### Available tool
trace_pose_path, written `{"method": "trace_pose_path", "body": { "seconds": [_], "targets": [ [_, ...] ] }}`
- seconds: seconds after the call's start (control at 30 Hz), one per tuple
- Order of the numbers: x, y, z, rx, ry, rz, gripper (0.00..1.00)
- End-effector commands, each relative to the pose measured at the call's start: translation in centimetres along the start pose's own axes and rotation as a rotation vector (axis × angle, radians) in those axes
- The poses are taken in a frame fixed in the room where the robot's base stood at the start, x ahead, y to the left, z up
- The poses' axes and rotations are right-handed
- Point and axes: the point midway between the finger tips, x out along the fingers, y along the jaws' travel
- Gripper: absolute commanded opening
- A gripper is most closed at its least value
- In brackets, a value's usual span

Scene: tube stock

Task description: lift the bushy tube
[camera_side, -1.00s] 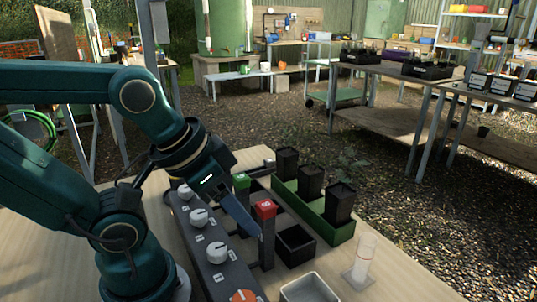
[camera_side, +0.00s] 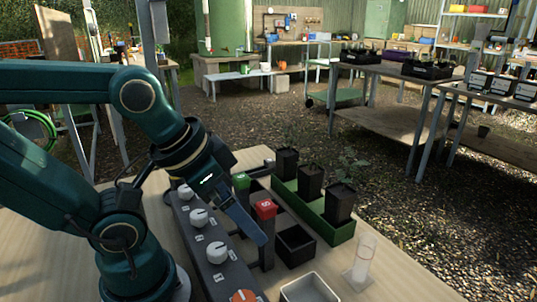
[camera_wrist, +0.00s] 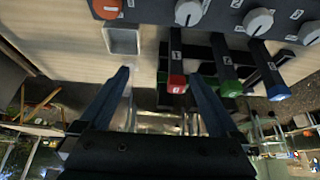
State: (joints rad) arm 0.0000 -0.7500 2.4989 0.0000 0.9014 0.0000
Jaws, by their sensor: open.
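Three dark square tubes stand in a green tray in the side view: a far one (camera_side: 287,161), a middle one (camera_side: 311,181) and a near one (camera_side: 340,203). I cannot tell which is bushy; faint green leaves (camera_side: 350,163) show behind them, perhaps on the ground. My gripper (camera_side: 263,240) points down on the tray's left, apart from the tubes, beside a red-capped post (camera_side: 265,212). In the wrist view my gripper (camera_wrist: 160,76) has its two fingers spread, with the red-capped post (camera_wrist: 177,82) near the right finger. No tube is between the fingers.
A dark panel with white knobs (camera_side: 217,252) lies left of the posts. A green-capped post (camera_side: 241,181) stands behind. An open black square holder (camera_side: 296,247), a pale tray (camera_side: 311,289) and a clear cylinder (camera_side: 364,255) are nearer. Bare wood (camera_side: 410,280) lies front right.

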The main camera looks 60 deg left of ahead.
Motion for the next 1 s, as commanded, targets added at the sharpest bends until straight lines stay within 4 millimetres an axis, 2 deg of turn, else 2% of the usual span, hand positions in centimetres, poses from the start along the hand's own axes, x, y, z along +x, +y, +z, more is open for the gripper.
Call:
{"method": "trace_pose_path", "body": {
  "seconds": [0.17,0.4,0.57,0.77,1.0],
  "targets": [
    [-1.3,0.0,-0.8,0.0,0.005,0.0,0.97],
    [-4.6,-0.1,-3.1,-0.002,-0.002,-0.002,0.97],
    [-4.5,-0.7,-6.1,-0.004,-0.022,-0.008,0.97],
    [-3.6,-2.2,-10.8,-0.004,-0.046,-0.011,0.97],
    [-0.7,-5.6,-16.8,-0.006,-0.073,-0.011,0.97]
  ]
}}
